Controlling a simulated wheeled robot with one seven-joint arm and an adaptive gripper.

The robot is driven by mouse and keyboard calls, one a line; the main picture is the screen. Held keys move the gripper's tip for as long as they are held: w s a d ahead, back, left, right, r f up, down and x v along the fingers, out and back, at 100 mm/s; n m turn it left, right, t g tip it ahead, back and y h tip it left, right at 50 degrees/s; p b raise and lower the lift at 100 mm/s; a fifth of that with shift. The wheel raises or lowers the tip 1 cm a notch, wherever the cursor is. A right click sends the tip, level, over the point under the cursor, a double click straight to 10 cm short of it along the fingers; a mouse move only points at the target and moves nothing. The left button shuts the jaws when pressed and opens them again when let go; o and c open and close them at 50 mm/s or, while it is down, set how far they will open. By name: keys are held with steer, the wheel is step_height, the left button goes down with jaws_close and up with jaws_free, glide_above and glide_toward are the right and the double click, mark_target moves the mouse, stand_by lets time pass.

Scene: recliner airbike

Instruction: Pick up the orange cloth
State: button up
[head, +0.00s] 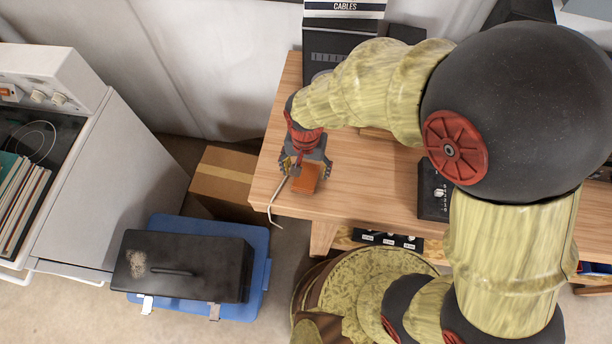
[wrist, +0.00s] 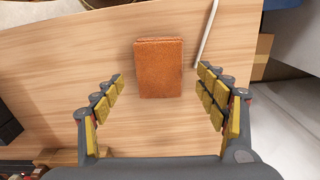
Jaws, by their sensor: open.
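The orange cloth (wrist: 159,70) is a small folded rectangle lying flat on the wooden table. In the wrist view it sits in the upper middle, ahead of and between my open fingers, with no finger touching it. My gripper (wrist: 160,80) is open and empty. In the head view my gripper (head: 303,165) is over the table's left end, and the cloth (head: 306,180) shows at its fingers, partly covered by them.
A black device (head: 434,190) stands to the right. A cardboard box (head: 222,178) and a black case (head: 180,268) on a blue lid are on the floor at left.

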mark_target(306, 177)
step_height(306, 177, down, 2)
steer(key=shift+f, duration=0.1)
steer(key=shift+c, duration=0.4)
steer(key=c, duration=1.1)
